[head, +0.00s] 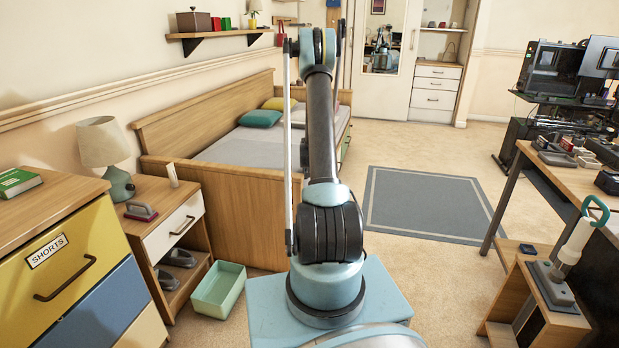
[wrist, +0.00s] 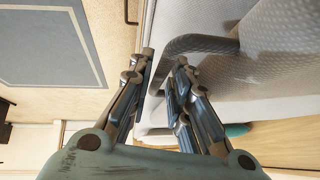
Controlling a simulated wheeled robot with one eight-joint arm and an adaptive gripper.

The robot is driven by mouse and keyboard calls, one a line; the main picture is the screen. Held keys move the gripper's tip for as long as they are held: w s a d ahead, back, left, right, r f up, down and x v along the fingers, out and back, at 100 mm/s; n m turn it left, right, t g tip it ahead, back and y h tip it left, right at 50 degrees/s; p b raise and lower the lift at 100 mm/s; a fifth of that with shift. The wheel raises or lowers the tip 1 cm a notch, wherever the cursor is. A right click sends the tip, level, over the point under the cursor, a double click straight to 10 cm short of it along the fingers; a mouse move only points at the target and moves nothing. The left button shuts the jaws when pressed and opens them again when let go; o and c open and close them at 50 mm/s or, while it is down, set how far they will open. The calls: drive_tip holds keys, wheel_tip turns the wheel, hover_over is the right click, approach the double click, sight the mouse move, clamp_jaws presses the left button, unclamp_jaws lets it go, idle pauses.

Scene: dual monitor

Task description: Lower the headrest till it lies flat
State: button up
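My gripper (wrist: 165,60) shows in the wrist view, with two metal fingers spread and a gap between their tips. A dark grey curved handle (wrist: 205,44) reaches from a raised, pale grey textured panel (wrist: 287,40), which looks like the headrest, towards the fingers. The handle's bent end lies at the gap between the tips; I cannot tell whether they touch it. In the head view the bed (head: 268,146) stands at the left wall with a flat grey mattress. My arm hides its right side there, and I cannot make out the headrest or my gripper.
A nightstand (head: 165,222) with a lamp, a drawer chest (head: 75,262) and a green bin (head: 218,290) stand left of my base. A grey rug (head: 425,200) lies on open floor to the right. A desk (head: 565,178) stands at the right edge.

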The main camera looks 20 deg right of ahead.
drive_tip(key=v, duration=1.1)
drive_tip(key=shift+s, duration=0.1)
